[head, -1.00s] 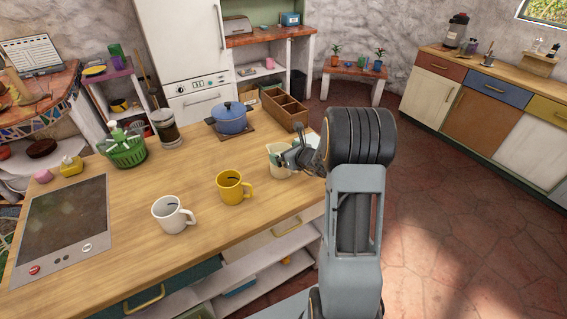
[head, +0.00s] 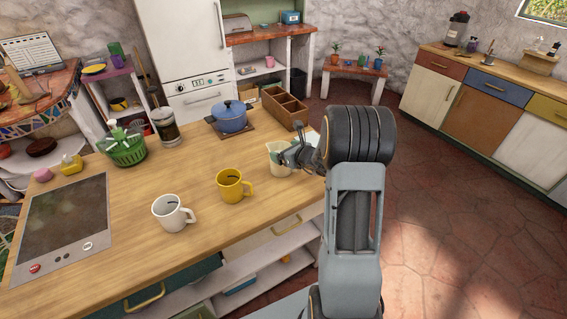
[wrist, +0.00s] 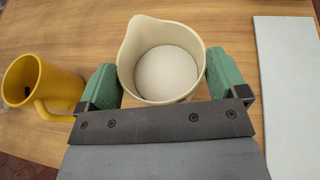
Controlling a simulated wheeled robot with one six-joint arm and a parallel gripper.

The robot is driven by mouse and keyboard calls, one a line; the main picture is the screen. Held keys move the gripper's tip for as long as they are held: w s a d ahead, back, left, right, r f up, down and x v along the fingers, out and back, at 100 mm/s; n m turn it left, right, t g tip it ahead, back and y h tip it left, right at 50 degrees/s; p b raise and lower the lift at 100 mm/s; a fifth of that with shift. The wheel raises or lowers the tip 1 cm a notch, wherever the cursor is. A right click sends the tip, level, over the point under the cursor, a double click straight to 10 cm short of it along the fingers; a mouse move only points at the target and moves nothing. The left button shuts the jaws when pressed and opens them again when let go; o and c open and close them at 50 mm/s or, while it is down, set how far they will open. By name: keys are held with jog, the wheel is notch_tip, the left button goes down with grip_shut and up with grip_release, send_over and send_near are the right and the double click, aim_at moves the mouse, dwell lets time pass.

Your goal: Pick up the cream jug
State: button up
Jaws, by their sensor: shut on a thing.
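The cream jug (head: 278,160) stands upright near the right end of the wooden counter in the head view, partly hidden by my arm. In the wrist view the cream jug (wrist: 130,62) is seen from above, with its spout towards the upper left and a pale, plain inside. My gripper (wrist: 163,82) has its green-padded fingers on either side of the jug, shut on it. In the head view my gripper (head: 283,157) reaches the jug from the right. I cannot tell whether the jug's base touches the counter.
A yellow mug (head: 231,187) stands close to the jug, and a white mug (head: 171,213) is farther left. A wooden divided box (head: 285,107) and a blue pot (head: 230,117) are behind. A pale flat board (wrist: 287,85) lies right of the jug in the wrist view.

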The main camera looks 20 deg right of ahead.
jog(key=shift+r, duration=0.2)
jog(key=s+a+r+b, duration=0.1)
jog(key=s+a+r, duration=0.2)
jog(key=s+r, duration=0.9)
jog(key=shift+s+r+b, duration=0.3)
jog(key=shift+s+r, duration=0.05)
jog(key=shift+s, duration=0.5)
